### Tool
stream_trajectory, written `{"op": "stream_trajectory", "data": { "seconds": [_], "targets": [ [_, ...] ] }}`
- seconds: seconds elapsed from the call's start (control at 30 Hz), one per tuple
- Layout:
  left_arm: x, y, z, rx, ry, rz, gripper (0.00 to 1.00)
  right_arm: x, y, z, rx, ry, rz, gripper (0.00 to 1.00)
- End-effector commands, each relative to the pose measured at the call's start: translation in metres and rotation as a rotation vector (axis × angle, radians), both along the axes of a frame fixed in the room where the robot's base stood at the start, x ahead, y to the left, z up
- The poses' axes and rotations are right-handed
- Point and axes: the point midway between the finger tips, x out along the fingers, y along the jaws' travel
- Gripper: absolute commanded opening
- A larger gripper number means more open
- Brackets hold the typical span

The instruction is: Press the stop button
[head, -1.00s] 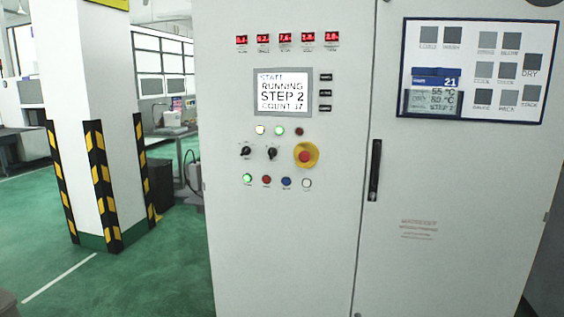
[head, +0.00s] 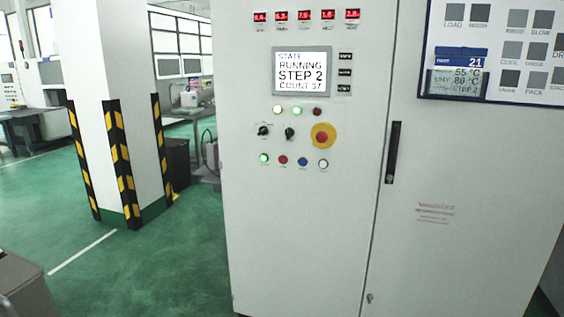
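The white control cabinet (head: 300,230) stands in front of me in the head view. Its lower button row holds a lit green button (head: 264,158), a red button (head: 283,160), a blue button (head: 303,162) and a white button (head: 323,163). Their labels are too small to read. A large red mushroom button on a yellow ring (head: 322,136) sits above the row at the right. The screen (head: 302,72) reads RUNNING, STEP 2, COUNT 37. Neither of my grippers is in view.
Two black selector knobs (head: 289,133) sit left of the mushroom button. A black door handle (head: 392,152) is on the cabinet's right door. A white pillar with black and yellow guards (head: 122,165) stands to the left. Green floor (head: 150,265) lies open between pillar and cabinet.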

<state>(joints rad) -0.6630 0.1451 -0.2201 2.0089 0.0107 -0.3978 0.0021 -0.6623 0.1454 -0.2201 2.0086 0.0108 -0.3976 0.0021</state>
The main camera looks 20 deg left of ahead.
Motion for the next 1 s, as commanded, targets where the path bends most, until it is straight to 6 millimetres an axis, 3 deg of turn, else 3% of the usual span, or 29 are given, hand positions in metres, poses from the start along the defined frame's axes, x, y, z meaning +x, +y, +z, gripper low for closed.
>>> {"op": "stream_trajectory", "data": {
  "seconds": [0.37,1.0],
  "targets": [
    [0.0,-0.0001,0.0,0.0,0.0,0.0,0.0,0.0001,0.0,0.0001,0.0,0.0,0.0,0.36],
    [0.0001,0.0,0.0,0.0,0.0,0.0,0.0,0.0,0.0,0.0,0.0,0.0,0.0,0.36]
  ]
}}
